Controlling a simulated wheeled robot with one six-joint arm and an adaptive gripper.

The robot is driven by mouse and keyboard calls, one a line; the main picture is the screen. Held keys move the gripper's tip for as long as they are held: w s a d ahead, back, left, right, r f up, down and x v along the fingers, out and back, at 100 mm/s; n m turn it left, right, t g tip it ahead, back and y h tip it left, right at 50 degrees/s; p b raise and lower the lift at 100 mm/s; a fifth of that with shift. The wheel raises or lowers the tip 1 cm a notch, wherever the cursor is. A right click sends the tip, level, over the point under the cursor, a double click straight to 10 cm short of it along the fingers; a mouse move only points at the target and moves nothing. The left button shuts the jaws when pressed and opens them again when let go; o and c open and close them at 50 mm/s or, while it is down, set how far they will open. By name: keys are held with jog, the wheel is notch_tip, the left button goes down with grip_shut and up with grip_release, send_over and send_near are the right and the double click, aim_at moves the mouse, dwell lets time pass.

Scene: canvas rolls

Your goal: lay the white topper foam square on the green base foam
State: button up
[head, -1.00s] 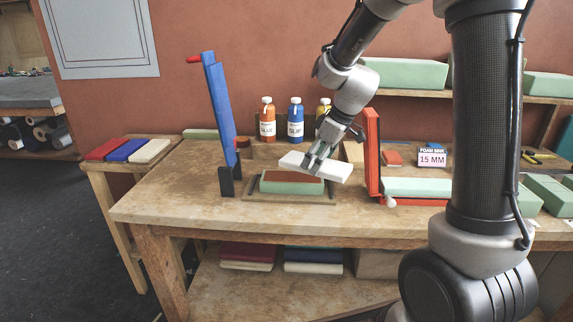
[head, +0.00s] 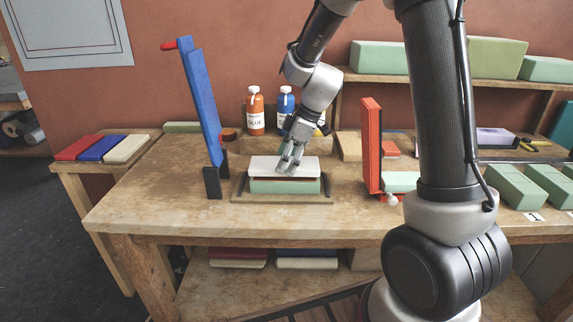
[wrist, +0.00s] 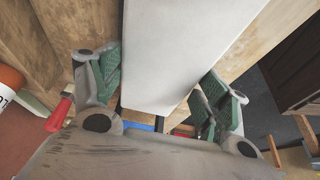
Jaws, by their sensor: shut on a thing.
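The white topper foam square (head: 262,166) lies level above the green base foam (head: 285,187), lined up with it. A thin brown-red band shows between them, so I cannot tell whether they touch fully. The base rests in a shallow wooden tray (head: 240,197) on the bench. My gripper (head: 288,170) is shut on the topper from above. In the wrist view, the topper (wrist: 180,45) runs between the green finger pads of my gripper (wrist: 165,88). The base is hidden there.
A blue upright board (head: 200,100) stands left of the tray and a red upright frame (head: 371,145) stands right. Glue bottles (head: 255,112) stand behind. Green foam blocks (head: 520,186) lie at the right. The bench front left is clear.

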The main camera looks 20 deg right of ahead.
jog(key=shift+f, duration=0.75)
jog(key=shift+f, duration=0.15)
jog(key=o, duration=0.9)
jog(key=shift+o, duration=0.2)
jog(key=v, duration=1.2)
